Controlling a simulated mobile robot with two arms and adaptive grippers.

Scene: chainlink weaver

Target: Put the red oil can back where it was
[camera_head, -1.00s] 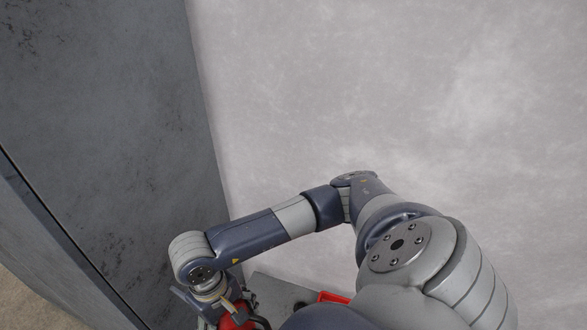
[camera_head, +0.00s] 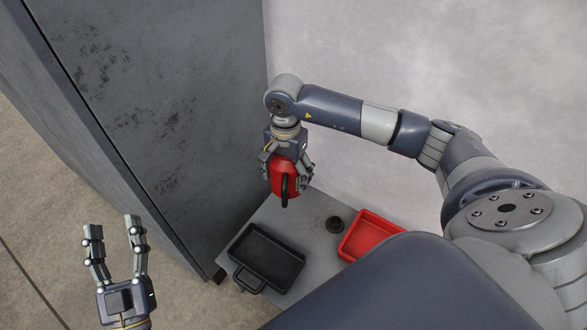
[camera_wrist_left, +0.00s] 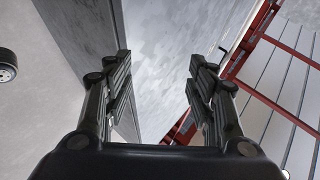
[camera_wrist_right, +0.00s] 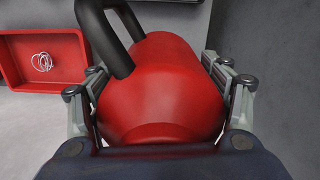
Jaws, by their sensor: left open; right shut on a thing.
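The red oil can (camera_head: 286,172) is gripped by my right gripper (camera_head: 287,180), which hangs down above a small grey table (camera_head: 297,213). In the right wrist view the can's red body (camera_wrist_right: 160,95) fills the space between the fingers, and its black handle (camera_wrist_right: 108,38) shows at the upper left. The can appears to be clear of the table top. My left gripper (camera_head: 111,232) is open and empty at the lower left of the head view, over the floor. Its spread fingers also show in the left wrist view (camera_wrist_left: 160,80).
Thin rings (camera_wrist_right: 42,62) lie in the red tray. A grey cabinet (camera_head: 160,110) stands left of the table. A pale wall is behind.

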